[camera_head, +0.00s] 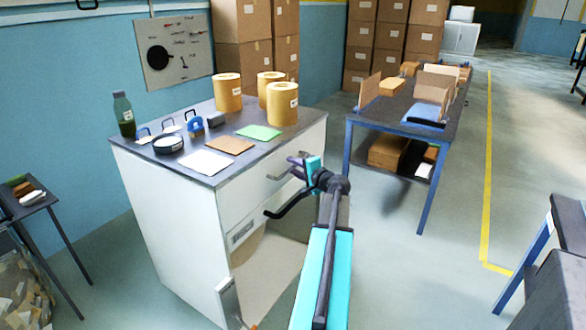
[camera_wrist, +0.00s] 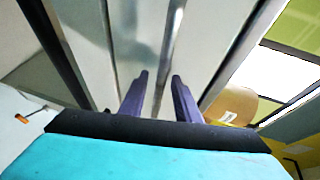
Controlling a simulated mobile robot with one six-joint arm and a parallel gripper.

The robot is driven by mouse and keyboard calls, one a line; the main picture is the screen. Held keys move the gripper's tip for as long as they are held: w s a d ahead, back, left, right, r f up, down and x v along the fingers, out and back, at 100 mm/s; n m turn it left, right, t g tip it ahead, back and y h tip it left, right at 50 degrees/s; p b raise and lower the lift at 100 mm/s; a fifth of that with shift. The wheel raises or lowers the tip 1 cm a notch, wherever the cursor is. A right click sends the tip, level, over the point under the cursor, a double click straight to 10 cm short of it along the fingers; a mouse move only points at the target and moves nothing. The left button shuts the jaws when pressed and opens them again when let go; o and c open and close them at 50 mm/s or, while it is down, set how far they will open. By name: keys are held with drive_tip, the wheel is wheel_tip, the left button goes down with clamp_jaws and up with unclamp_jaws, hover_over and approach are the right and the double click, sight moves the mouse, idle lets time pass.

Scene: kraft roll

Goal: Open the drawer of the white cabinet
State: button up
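The white cabinet (camera_head: 172,215) stands left of centre in the head view, under a dark worktop. Its drawer front (camera_head: 242,196) is below the worktop edge and looks flush with the cabinet. My gripper (camera_head: 298,160) is in front of the drawer at its right part, beside a metal bar handle (camera_head: 280,174). In the wrist view, my gripper's two purple fingers (camera_wrist: 160,95) are apart, with a thin metal bar (camera_wrist: 172,40) running between them. I cannot tell whether either finger touches it. My arm hides part of the cabinet front.
Kraft rolls (camera_head: 282,104), a green sheet (camera_head: 259,132), a black round dish (camera_head: 168,144) and a bottle (camera_head: 123,114) stand on the worktop. A blue-framed table (camera_head: 398,128) is at the right. The cabinet's lower part looks open. Floor between table and cabinet is clear.

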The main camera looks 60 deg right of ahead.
clamp_jaws()
drive_tip(key=shift+a+f, duration=0.1)
drive_tip(key=shift+a, duration=0.25)
drive_tip(key=shift+d, duration=0.15)
